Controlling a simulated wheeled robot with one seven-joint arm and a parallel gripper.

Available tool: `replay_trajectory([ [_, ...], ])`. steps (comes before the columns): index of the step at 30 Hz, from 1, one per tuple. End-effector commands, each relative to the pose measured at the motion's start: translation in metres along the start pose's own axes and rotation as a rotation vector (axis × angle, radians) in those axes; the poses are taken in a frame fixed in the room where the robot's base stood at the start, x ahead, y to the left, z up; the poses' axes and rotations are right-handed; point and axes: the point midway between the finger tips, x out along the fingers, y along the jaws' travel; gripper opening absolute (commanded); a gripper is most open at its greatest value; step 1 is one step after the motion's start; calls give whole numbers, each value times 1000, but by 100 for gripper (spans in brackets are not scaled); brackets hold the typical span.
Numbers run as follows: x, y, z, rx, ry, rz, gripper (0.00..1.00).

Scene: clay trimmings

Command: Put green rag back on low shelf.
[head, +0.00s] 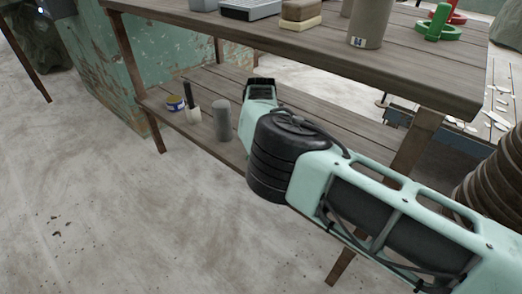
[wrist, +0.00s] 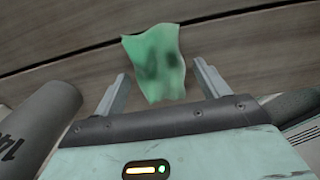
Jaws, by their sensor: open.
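The green rag (wrist: 155,62) is a small, crumpled, pale green cloth with dark patches. In the wrist view it shows against grey wooden planks, between and just beyond my gripper's fingertips. My gripper (wrist: 162,78) is open, one finger on each side of the rag; I cannot tell whether either touches it. In the head view my gripper (head: 262,84) reaches over the low shelf (head: 215,82) under the table, and my arm hides the rag. The planks behind the rag appear to be this shelf's.
A grey cylinder (head: 222,120) stands on the shelf left of my arm; a grey cylinder (wrist: 45,125) is also close by in the wrist view. The tabletop (head: 420,60) overhangs the shelf.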

Motion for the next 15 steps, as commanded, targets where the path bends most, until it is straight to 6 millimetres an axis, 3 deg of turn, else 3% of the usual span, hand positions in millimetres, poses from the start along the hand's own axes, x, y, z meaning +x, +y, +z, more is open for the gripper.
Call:
replay_trajectory([
  [1, 6, 0, 0, 0, 0, 1, 74],
  [3, -19, 1, 0, -1, -1, 3, 74],
  [9, -58, 0, 0, 0, 0, 1, 74],
  [15, -74, 0, 0, -1, -1, -1, 74],
])
